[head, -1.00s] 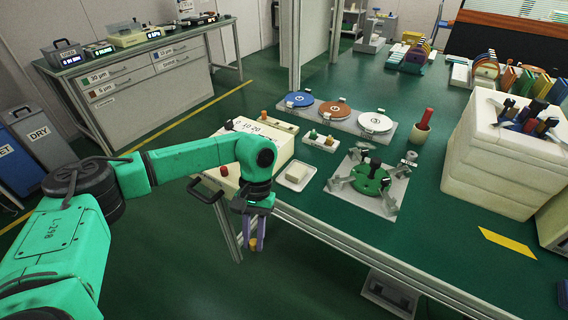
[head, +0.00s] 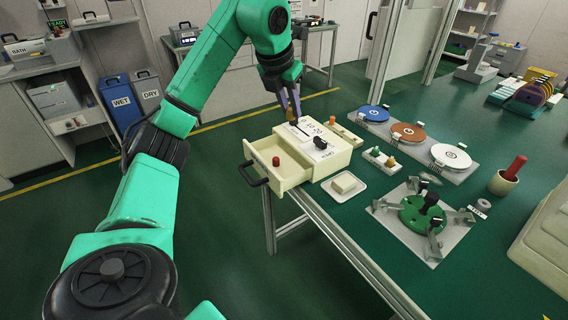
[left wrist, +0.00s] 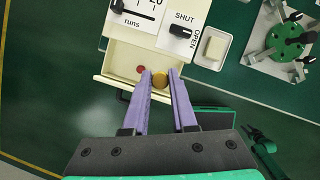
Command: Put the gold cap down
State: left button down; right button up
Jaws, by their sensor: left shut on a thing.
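My left gripper (head: 291,112) is shut on the gold cap (head: 290,116) and holds it up in the air. In the left wrist view the gold cap (left wrist: 160,80) sits between the purple fingertips and overlaps the open drawer (left wrist: 120,70). In the head view the gripper overlaps the back of the cream box (head: 343,152), and its height above the box is hard to tell. The pulled-out drawer (head: 297,177) holds a red cap (head: 276,161). The drawer floor shows otherwise bare.
The box top carries a black knob (head: 320,142) marked SHUT and OPEN. A white dish (head: 343,186) with a pale block stands beside the box. A green fixture (head: 422,215) and a row of discs (head: 408,131) stand on the green bench.

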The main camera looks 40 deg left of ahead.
pick_arm(q)
jog(key=a+n+y, duration=0.1)
jog(key=a+n, duration=0.1)
jog(key=n, duration=0.1)
jog(key=b, duration=0.5)
send_over(285, 171)
jog(key=s, duration=0.1)
jog(key=f, duration=1.5)
jog(key=shift+s+d+f, duration=0.1)
jog(key=shift+d+f, duration=0.1)
jog(key=shift+f, duration=1.65)
jog(key=shift+f+b, duration=0.1)
jog(key=shift+b, duration=0.2)
jog(key=c, duration=1)
grip_release()
jog(key=p+v, duration=0.1)
jog(key=v, duration=1.1)
jog(key=shift+p, duration=0.4)
